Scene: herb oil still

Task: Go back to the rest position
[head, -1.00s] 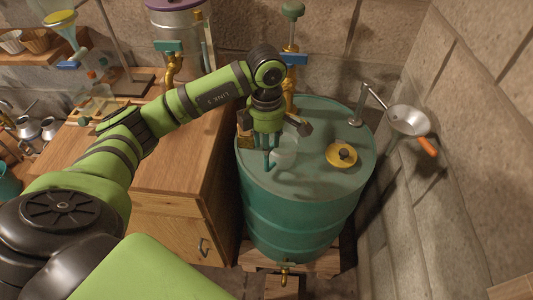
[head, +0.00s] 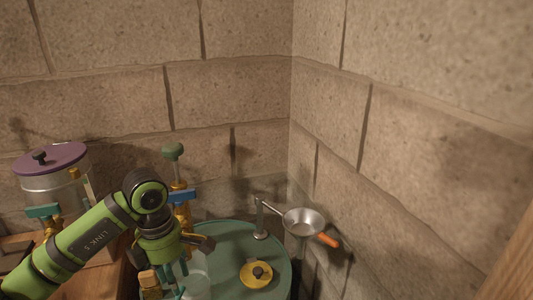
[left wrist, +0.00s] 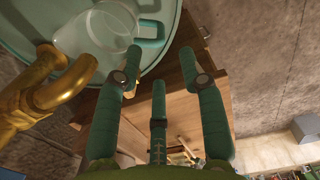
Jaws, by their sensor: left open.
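My left gripper (head: 168,286) hangs over the left part of the teal drum (head: 244,239), its fingers pointing down and partly cut off by the lower edge of the head view. In the left wrist view its teal fingers (left wrist: 160,65) are spread and hold nothing. A clear glass vessel (head: 198,284) stands on the drum beside the fingers. My right gripper is in neither view.
A yellow cap (head: 256,275) lies on the drum top. A pan with an orange handle (head: 304,221) sticks out by the right wall. A brass pipe with a green knob (head: 173,152) rises behind my arm. A purple-lidded pot (head: 52,162) stands left. Stone walls close the corner.

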